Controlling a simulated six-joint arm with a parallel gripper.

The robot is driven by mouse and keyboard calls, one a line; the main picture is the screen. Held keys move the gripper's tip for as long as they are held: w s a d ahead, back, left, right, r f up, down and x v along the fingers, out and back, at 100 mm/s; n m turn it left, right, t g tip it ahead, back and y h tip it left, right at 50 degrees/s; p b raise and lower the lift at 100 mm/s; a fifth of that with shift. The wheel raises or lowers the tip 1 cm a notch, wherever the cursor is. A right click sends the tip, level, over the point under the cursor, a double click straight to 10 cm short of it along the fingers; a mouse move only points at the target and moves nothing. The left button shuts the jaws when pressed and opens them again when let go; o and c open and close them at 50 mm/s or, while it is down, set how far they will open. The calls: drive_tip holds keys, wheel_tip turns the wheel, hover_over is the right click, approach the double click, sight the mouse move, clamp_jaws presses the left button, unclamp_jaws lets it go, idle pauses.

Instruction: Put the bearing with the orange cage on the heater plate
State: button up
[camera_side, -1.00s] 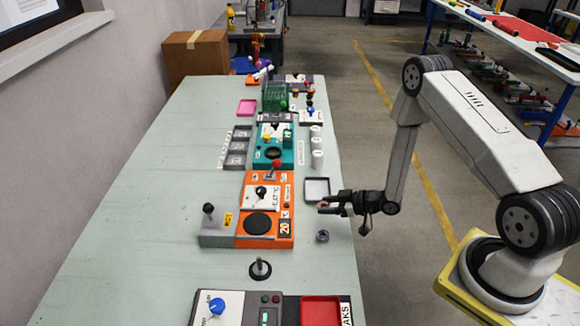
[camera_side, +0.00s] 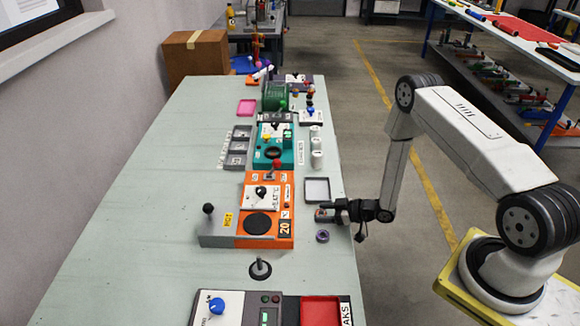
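The heater plate is a black disc (camera_side: 258,223) on the orange station (camera_side: 263,242), beside a label that seems to read HOT. No bearing lies on it. A small ring (camera_side: 323,236), purplish grey, lies on the table to the right of the station, just below my gripper in the picture. My gripper (camera_side: 321,212) is low over the table's right side, right of the heater plate. A small greyish shape with a reddish spot shows at its fingertips. I cannot tell whether it is a held bearing, or whether the fingers are closed. No orange cage is clearly visible.
A grey-rimmed tray (camera_side: 317,190) lies just behind my gripper. White cylinders (camera_side: 316,146) stand farther back. An upright post (camera_side: 260,267) stands on a black base in front of the station. The table's left side is clear.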

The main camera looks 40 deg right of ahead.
drive_tip(key=shift+o, duration=0.9)
drive_tip(key=shift+f+v, duration=0.15)
drive_tip(key=shift+v, duration=1.8)
drive_tip(key=shift+f+v, duration=0.1)
drive_tip(key=shift+v, duration=1.85)
drive_tip(key=shift+d, duration=0.15)
